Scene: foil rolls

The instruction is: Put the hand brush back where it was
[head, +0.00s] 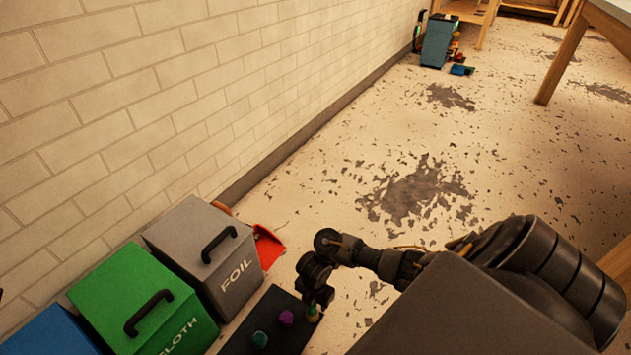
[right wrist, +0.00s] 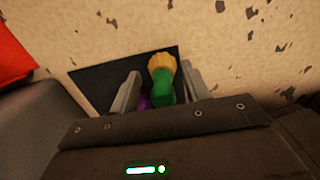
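My right gripper (head: 318,305) is low over a dark board (head: 245,340) on the floor. In the right wrist view its two fingers (right wrist: 162,88) stand apart on either side of a green thing with a yellow end (right wrist: 162,75). A gap shows at its left side, so it does not look clamped. I cannot tell whether this is the hand brush. The green thing partly shows under the gripper in the head view (head: 313,313). My left gripper is out of view.
A grey FOIL bin (head: 236,285), a green CLOTH bin (head: 190,340) and a blue bin (head: 45,335) line the wall. The floor beyond is clear up to a blue-grey bin (head: 437,42).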

